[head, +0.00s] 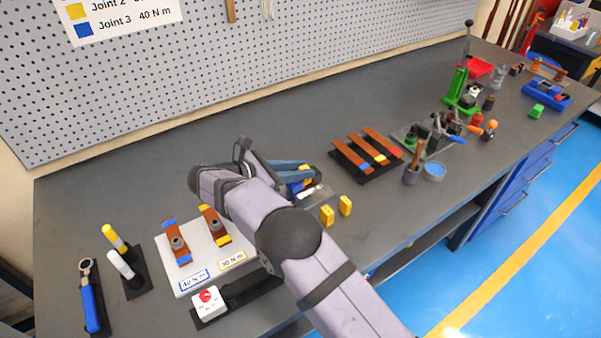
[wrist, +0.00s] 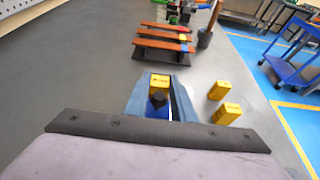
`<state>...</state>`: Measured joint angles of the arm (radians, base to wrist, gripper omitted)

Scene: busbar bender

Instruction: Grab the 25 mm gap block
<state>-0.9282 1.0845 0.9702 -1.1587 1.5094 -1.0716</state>
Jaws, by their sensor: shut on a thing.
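My gripper (wrist: 160,92) has blue-grey fingers and is shut on a yellow block (wrist: 159,80), with a dark round part and some blue just below the block in the wrist view. In the head view my gripper (head: 296,176) is over the middle of the bench, and the held block shows only as a bit of yellow at the fingertips. Two more yellow blocks stand apart to the right, one nearer (head: 327,215) and one farther (head: 346,205); the wrist view also shows both. The size markings are too small to read, so I cannot tell which block is 25 mm.
A dark rack with several copper bars (head: 370,152) lies beyond my gripper. A white board with two bars (head: 193,250) is at the left. Bare bench lies behind.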

